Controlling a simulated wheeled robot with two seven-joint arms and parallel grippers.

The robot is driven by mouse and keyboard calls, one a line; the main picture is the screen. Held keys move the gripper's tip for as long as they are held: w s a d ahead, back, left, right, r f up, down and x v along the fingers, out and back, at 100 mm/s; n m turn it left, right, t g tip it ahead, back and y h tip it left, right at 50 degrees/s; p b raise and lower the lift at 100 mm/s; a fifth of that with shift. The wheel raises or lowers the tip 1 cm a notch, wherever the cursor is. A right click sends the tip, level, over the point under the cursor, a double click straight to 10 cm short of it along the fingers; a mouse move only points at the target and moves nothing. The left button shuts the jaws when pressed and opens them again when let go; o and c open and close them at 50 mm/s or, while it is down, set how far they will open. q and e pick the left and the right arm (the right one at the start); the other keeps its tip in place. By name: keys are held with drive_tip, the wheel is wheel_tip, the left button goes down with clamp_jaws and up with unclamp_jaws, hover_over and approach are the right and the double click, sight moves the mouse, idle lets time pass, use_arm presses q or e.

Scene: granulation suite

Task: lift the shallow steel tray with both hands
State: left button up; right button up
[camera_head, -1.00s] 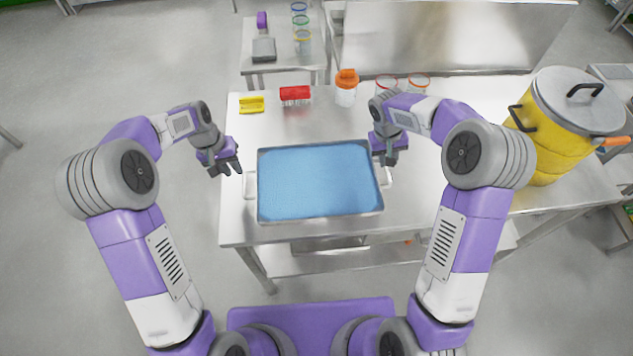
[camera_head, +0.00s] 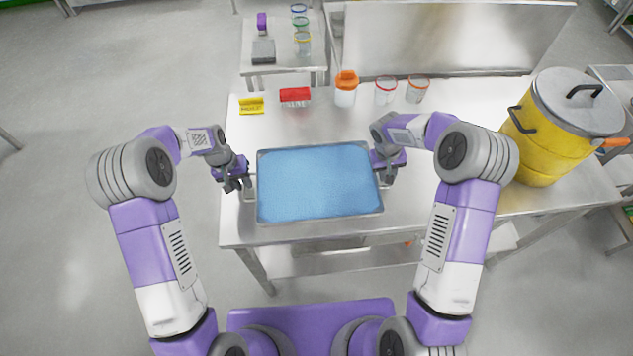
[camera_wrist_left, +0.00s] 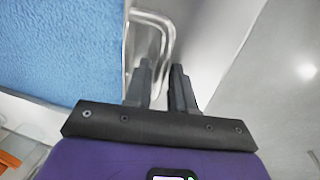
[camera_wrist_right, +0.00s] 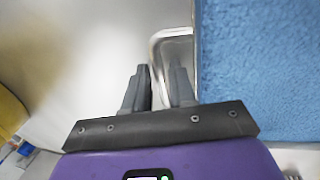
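The shallow steel tray (camera_head: 260,219), lined with a blue surface, lies flat on the steel table, with a bar handle on each short side. My left gripper (camera_head: 240,187) is at the left handle. In the left wrist view its two fingers (camera_wrist_left: 163,75) are apart, with the handle's outer bar (camera_wrist_left: 168,42) running toward the gap. My right gripper (camera_head: 384,176) is at the right handle. In the right wrist view its fingers (camera_wrist_right: 160,75) are also apart, with the handle bar (camera_wrist_right: 154,50) lined up between them. Finger contact with the handles cannot be made out.
Behind the tray stand a yellow block (camera_head: 251,106), a red block (camera_head: 295,97), an orange-capped jar (camera_head: 345,89) and two red-rimmed clear beakers (camera_head: 386,91). A large yellow pot (camera_head: 560,130) stands at the right end. The table (camera_head: 430,215) is clear right of the tray.

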use_arm(q)
clamp_jaws()
use_arm(e)
drive_tip(key=c, duration=0.5)
clamp_jaws()
use_arm(q)
drive_tip(key=shift+w+r, duration=0.1)
use_arm(e)
drive_tip(key=shift+r, duration=0.1)
idle(0.5)
